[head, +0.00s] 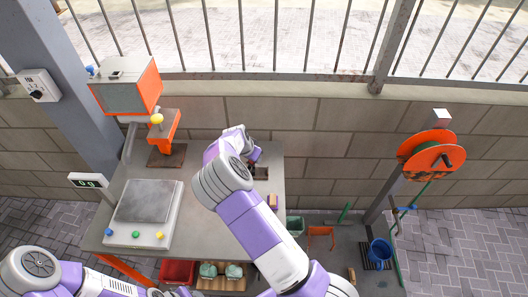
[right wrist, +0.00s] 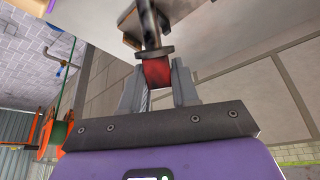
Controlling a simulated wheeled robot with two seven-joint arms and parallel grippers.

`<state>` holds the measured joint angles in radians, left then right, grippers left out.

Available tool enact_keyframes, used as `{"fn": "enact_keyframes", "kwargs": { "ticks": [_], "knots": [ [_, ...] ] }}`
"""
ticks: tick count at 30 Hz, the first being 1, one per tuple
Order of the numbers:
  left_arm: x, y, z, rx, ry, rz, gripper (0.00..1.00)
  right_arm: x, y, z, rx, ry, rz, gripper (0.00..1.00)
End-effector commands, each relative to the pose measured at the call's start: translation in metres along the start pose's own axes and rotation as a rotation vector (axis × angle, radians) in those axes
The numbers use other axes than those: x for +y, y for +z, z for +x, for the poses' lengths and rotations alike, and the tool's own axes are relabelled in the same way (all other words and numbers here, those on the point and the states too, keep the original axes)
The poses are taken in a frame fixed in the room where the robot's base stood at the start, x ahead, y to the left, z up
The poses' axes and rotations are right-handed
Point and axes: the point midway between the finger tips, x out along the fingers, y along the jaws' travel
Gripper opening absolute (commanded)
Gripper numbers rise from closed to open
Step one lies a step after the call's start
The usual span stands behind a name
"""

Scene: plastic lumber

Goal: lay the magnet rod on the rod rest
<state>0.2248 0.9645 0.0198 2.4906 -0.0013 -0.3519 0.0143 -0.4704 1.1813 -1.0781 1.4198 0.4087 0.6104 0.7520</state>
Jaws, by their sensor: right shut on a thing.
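My right gripper (head: 252,158) is over the back right part of the grey bench, mostly hidden behind its own wrist. In the right wrist view my right gripper (right wrist: 157,80) is shut on the red end of the magnet rod (right wrist: 157,72). The dark shaft of the rod runs away from the fingertips, towards a brown wooden piece (right wrist: 129,22) that looks like the rod rest. I cannot tell whether rod and rest touch. In the head view a dark brown piece (head: 261,173) shows beside the gripper. My left arm is at the lower left; its gripper is out of view.
The bench (head: 200,225) holds a scale (head: 145,212) at left and an orange machine (head: 164,128) at the back. A small orange-brown block (head: 272,201) lies near the right edge. A block wall stands close behind. A red bin (head: 178,272) and blue bucket (head: 380,250) are lower down.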

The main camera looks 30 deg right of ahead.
Motion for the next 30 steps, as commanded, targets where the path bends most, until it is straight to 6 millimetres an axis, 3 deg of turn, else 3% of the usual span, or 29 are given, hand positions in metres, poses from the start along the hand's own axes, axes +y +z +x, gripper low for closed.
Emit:
{"fn": "enact_keyframes", "kwargs": {
  "ticks": [12,21,30],
  "knots": [
    [0.012,0.001,-0.031,0.000,0.000,0.000,0.43,0.017,-0.021,0.013,-0.393,0.125,0.537,0.00],
    [0.021,0.003,-0.058,0.000,0.000,0.000,0.43,0.029,-0.029,0.004,-0.635,0.086,0.974,0.00],
    [0.021,0.003,-0.057,0.000,0.000,0.000,0.43,0.030,-0.027,0.007,-0.668,0.066,1.046,0.00]
  ]
}}
